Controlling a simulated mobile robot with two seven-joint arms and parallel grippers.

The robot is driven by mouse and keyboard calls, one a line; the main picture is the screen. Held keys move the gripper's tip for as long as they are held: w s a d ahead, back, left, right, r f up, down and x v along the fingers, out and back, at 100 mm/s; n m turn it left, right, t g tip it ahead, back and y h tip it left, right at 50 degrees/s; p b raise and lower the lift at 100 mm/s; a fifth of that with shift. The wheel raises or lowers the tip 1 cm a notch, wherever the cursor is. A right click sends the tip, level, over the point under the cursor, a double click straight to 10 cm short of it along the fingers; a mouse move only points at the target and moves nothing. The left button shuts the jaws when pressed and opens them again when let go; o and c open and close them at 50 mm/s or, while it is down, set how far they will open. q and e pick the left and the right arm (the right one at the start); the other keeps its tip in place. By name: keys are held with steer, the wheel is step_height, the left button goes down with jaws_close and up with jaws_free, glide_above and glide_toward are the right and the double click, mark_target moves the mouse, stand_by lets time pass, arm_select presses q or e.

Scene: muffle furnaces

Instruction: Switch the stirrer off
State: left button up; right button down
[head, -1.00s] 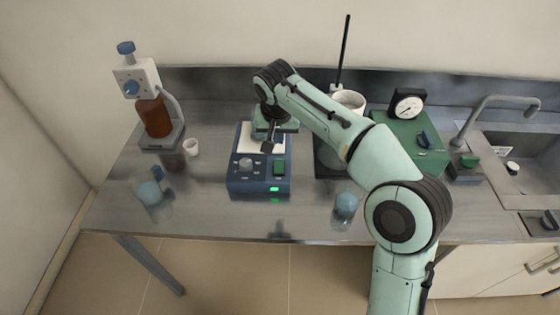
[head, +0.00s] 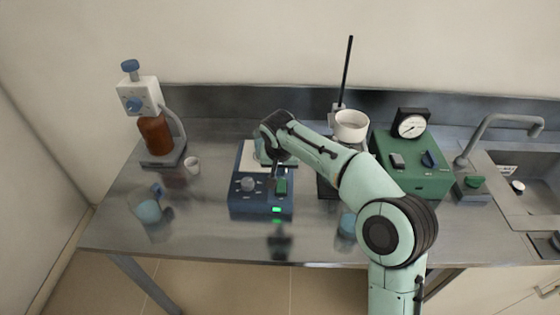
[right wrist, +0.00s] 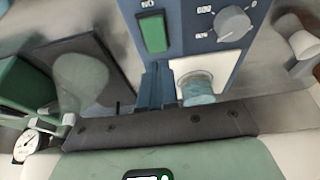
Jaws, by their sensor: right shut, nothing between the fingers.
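The stirrer (head: 240,209) is a blue box with a white top plate, a grey knob (head: 247,184), a green rocker switch (head: 281,187) and a lit green lamp (head: 276,210). My right gripper (head: 276,178) is over its right half, shut and empty, with the fingertips close to the switch; I cannot tell whether they touch. In the right wrist view the shut fingers (right wrist: 158,72) point at the lower end of the switch (right wrist: 155,33), with the knob (right wrist: 234,22) to the right. A clear vessel with blue contents (right wrist: 196,88) shows at the white plate. My left gripper is not in view.
A brown bottle with a dispenser (head: 155,132) and a white cup (head: 192,165) stand left. A stand with a white bowl (head: 350,125), a green box with a dial (head: 425,175) and a sink are right. Blue-filled vessels (head: 149,211) (head: 347,222) stand near the front edge.

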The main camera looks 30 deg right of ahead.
mark_target(280, 181)
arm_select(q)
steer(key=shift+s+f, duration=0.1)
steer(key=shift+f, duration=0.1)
arm_select(e)
steer(key=shift+s+a+x, duration=0.1)
steer(key=shift+s+x, duration=0.05)
steer(key=shift+x, duration=0.9)
steer(key=shift+s+a+x, duration=0.1)
steer(key=shift+s+x, duration=0.05)
steer(key=shift+x, duration=0.9)
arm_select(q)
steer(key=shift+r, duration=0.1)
arm_select(e)
steer(key=shift+f, duration=0.1)
